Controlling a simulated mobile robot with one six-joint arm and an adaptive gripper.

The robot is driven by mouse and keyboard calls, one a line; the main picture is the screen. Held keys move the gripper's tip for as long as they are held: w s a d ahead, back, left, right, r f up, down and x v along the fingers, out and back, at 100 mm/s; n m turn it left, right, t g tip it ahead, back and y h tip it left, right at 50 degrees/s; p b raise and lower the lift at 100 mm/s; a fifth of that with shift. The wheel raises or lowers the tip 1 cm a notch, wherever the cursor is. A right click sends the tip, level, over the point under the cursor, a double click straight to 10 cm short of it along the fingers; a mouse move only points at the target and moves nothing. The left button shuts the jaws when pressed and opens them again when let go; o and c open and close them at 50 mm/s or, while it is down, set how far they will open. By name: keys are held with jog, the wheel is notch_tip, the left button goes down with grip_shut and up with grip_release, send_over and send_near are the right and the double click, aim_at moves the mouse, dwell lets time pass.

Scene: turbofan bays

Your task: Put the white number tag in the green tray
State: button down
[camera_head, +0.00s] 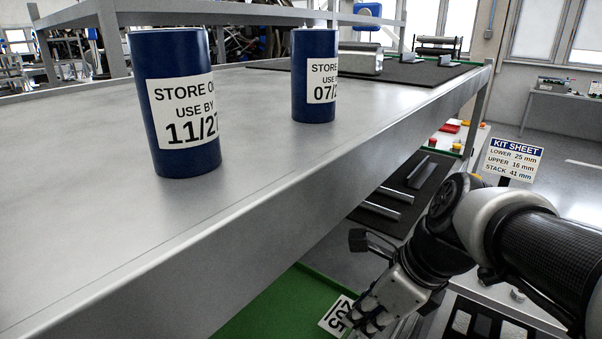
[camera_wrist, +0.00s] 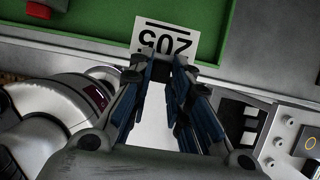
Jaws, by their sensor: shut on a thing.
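The white number tag (camera_wrist: 165,37) reads 205 in black and appears upside down in the wrist view. It also shows at the bottom of the head view (camera_head: 336,315). My gripper (camera_wrist: 163,68) is shut on the tag's near end, with the printed end sticking out beyond the fingers. In the head view my gripper (camera_head: 368,315) is low, beside the shelf front. The green tray (camera_wrist: 110,14) lies behind the tag, which overlaps its near edge in the wrist view. Part of the tray (camera_head: 285,300) shows below the shelf. I cannot tell whether tag and tray touch.
A metal shelf (camera_head: 250,210) with two blue canisters (camera_head: 176,100) (camera_head: 314,75) stands above and left of my arm. A kit sheet sign (camera_head: 515,160) stands to the right. A dark mat with metal bars (camera_head: 390,205) lies behind my gripper.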

jog(key=w+a+f, duration=0.1)
jog(key=a, duration=0.1)
jog(key=w+a+f+b, duration=0.1)
jog(key=w+a, duration=0.1)
jog(key=w+a+f+b, duration=0.1)
jog(key=a+f, duration=0.1)
jog(key=shift+w, duration=0.25)
jog(key=shift+w+a+f+b, duration=0.65)
jog(key=shift+w+a+f, duration=0.15)
jog(key=shift+a+f, duration=0.2)
jog(key=shift+s+d, duration=0.1)
jog(key=c, duration=1.5)
grip_release()
jog(key=shift+f, duration=0.1)
